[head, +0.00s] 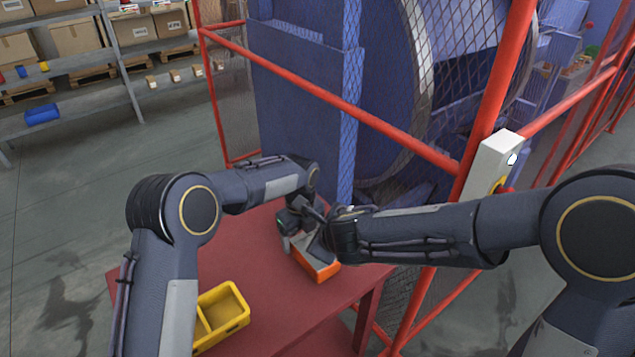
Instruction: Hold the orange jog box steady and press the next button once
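The orange jog box (318,266) lies on the red table (290,322), near its right side. Its upper part is hidden by my grippers and arms, and I cannot see its buttons. My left gripper (290,236) is at the far left end of the box, close against it; its fingertips are too small and covered to read. My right arm reaches in from the right, and its wrist is over the box. My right gripper (316,240) seems to be just above the box's top, mostly hidden behind the wrist. I cannot tell whether it touches a button.
A yellow divided tray (226,312) sits on the table at the front left. A red fence (365,116) with mesh stands behind the table, with the blue machine (300,90) beyond. A white box (492,160) is on a fence post. Shelves (128,55) stand at the back left.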

